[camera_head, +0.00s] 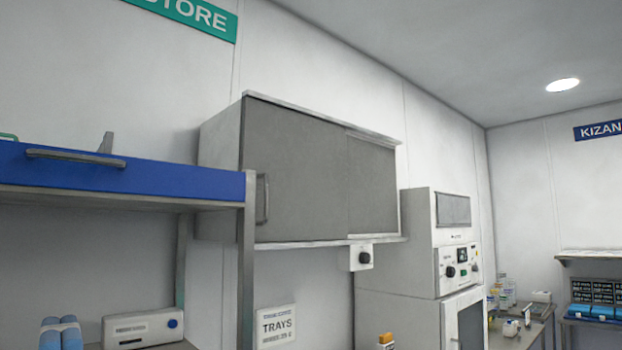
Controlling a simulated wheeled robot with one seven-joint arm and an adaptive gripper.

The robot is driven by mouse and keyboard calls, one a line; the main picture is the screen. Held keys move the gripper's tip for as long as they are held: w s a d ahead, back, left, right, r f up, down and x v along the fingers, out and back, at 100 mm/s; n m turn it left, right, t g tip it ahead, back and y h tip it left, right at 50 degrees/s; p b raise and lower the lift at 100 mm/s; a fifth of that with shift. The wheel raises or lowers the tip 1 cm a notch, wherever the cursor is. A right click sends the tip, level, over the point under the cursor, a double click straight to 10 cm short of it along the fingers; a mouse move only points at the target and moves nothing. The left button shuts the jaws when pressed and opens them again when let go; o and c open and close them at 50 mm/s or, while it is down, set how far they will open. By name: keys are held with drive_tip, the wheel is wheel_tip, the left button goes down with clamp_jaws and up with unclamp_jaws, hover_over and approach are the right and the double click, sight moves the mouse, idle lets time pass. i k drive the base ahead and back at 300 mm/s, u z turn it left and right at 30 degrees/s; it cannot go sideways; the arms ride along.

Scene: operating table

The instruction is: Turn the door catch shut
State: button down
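A wall cabinet (222,150) with grey door panels hangs in the middle of the view. Its large left panel (295,175) has a bar handle (262,198) at its left edge. A narrower panel (373,185) is at the right, and no open gap shows between the two. A small white plate with a black round knob (364,258) sits just under the cabinet's lower edge, towards the right. It may be the door catch; I cannot tell which way it is turned. My gripper is not in view.
A blue-fronted shelf (190,181) with a metal post (246,290) stands close at the left. A tall white machine (405,285) with knobs stands right of the cabinet. A TRAYS sign (276,325) is below. Benches with bottles are at the far right.

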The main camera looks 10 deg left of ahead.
sight(364, 258)
drive_tip(key=u, duration=0.65)
drive_tip(key=i, duration=0.85)
drive_tip(key=z, duration=0.35)
